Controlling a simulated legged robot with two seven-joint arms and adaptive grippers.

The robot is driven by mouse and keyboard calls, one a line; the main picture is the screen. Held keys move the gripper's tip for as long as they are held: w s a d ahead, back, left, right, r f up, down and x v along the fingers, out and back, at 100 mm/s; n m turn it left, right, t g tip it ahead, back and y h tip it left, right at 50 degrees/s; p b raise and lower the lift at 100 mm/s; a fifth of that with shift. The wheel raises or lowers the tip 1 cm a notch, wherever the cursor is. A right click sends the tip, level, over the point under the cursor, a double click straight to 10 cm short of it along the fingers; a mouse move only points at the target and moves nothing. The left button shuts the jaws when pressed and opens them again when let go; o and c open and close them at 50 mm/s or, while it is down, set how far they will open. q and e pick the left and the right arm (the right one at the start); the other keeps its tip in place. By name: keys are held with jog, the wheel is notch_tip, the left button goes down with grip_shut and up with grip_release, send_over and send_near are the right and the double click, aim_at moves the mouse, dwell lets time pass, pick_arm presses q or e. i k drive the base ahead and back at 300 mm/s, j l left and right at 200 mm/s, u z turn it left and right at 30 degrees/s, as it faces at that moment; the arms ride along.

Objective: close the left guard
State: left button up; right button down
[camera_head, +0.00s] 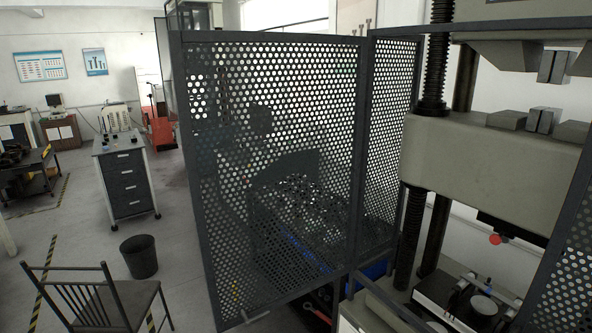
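The left guard (275,165) is a large dark-framed panel of perforated metal in the middle of the head view. It stands swung out to the left of the testing machine (440,150), so the machine's columns and work space are uncovered. A narrower perforated panel (392,140) adjoins its right edge. Part of another perforated guard (570,290) shows at the lower right edge. Dark shapes behind the left guard are hard to make out through the holes. Neither of my grippers shows in the head view.
A chair (95,300) and a black bin (139,257) stand on the floor left of the guard. A drawer cabinet (125,180) stands farther back. Open floor lies between them and the guard. A red knob (495,239) shows inside the machine.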

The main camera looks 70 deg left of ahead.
aim_at(176, 38)
jog(key=k+j, duration=0.15)
jog(key=j, duration=0.4)
jog(key=k+j, duration=0.15)
jog(key=j, duration=0.35)
jog(key=k+j, duration=0.1)
jog(key=j, duration=0.45)
jog(key=k+j, duration=0.15)
jog(key=j, duration=0.35)
jog(key=k+j, duration=0.15)
jog(key=j, duration=0.4)
jog(key=k+j, duration=0.15)
jog(key=j, duration=0.4)
jog(key=k+j, duration=0.15)
jog(key=j, duration=0.35)
jog(key=k+j, duration=0.1)
jog(key=j, duration=0.45)
